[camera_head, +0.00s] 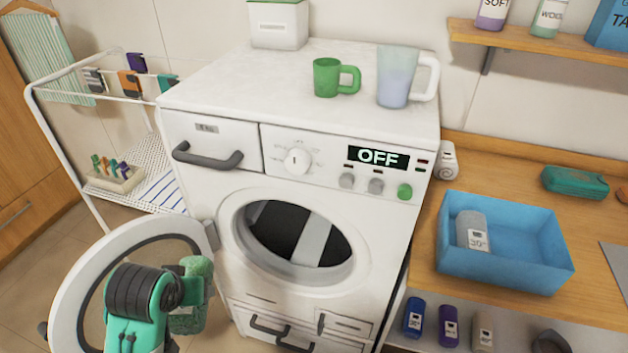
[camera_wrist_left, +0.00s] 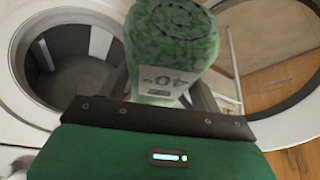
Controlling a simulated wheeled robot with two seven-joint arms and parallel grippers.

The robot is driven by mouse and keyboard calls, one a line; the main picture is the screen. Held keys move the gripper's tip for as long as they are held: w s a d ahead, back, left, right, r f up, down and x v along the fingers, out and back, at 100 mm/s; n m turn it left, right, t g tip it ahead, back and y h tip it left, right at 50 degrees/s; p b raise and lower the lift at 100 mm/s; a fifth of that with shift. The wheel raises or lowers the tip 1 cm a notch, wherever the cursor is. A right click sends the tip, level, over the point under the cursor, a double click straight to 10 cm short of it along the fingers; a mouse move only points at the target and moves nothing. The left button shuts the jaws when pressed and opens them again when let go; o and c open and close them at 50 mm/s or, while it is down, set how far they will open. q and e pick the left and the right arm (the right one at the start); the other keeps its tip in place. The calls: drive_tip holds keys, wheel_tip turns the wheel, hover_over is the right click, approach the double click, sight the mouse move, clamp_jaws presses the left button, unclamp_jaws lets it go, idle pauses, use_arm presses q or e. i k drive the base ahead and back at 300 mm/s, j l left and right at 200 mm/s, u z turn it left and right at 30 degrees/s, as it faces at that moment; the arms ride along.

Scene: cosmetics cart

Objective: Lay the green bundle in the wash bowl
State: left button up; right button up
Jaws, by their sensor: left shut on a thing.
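The green bundle (camera_head: 200,300), speckled and rolled up with a white label, is in my left gripper (camera_head: 184,288) in front of the washing machine's open door. In the left wrist view the bundle (camera_wrist_left: 172,40) stands out beyond the gripper (camera_wrist_left: 160,98), its label reading 40°. The fingers are mostly hidden. The machine's round drum opening (camera_head: 297,245) is open and lies to the right of the bundle, apart from it. No plain round bowl shows; a blue open box (camera_head: 505,275) stands on the wooden counter at right. My right gripper is not in view.
The open round door (camera_head: 70,270) surrounds my left arm in the picture. A green mug (camera_head: 327,78) and a clear jug (camera_head: 395,80) stand on the machine top. A grey bundle (camera_head: 472,230) lies in the blue box. A drying rack (camera_head: 85,100) stands at left.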

sight(512, 256)
drive_tip(key=k+l+z, duration=0.15)
drive_tip(key=l, duration=0.25)
drive_tip(key=k+l+z, duration=0.1)
drive_tip(key=l, duration=0.3)
drive_tip(key=k+l+z, duration=0.15)
drive_tip(key=l, duration=0.3)
drive_tip(key=k+l+z, duration=0.15)
drive_tip(key=l, duration=0.25)
